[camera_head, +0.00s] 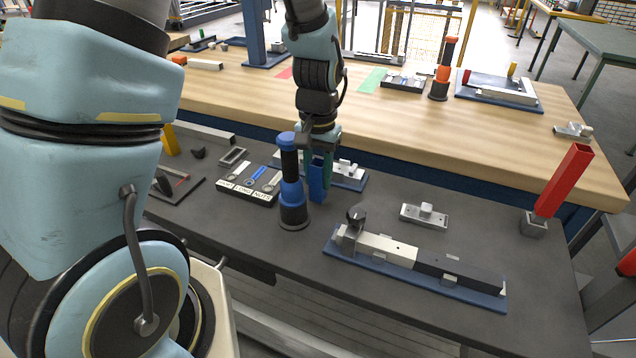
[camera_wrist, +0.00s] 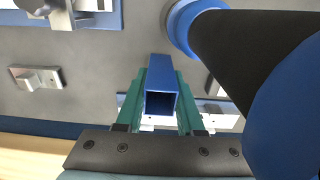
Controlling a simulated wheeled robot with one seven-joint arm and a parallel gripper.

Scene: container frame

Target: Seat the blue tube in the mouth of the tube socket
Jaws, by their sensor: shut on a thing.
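My gripper (camera_head: 321,160) is shut on the blue tube (camera_head: 317,181), which hangs upright beneath it above the dark bench. In the wrist view the square blue tube (camera_wrist: 161,70) shows its open end between the two green fingers of my gripper (camera_wrist: 160,103). A grey square socket (camera_head: 534,225) stands at the right of the dark bench, with a tilted red tube (camera_head: 566,178) in it. I cannot tell whether this is the task's socket. A low grey open-topped part (camera_head: 233,156) lies at the left, well away from the blue tube.
A blue and black post (camera_head: 291,185) stands close left of my gripper and looms at right in the wrist view (camera_wrist: 240,60). A blue fixture (camera_head: 480,297) with bars lies in front. A grey knobbed block (camera_head: 425,216) lies between fixture and wooden bench (camera_head: 500,145).

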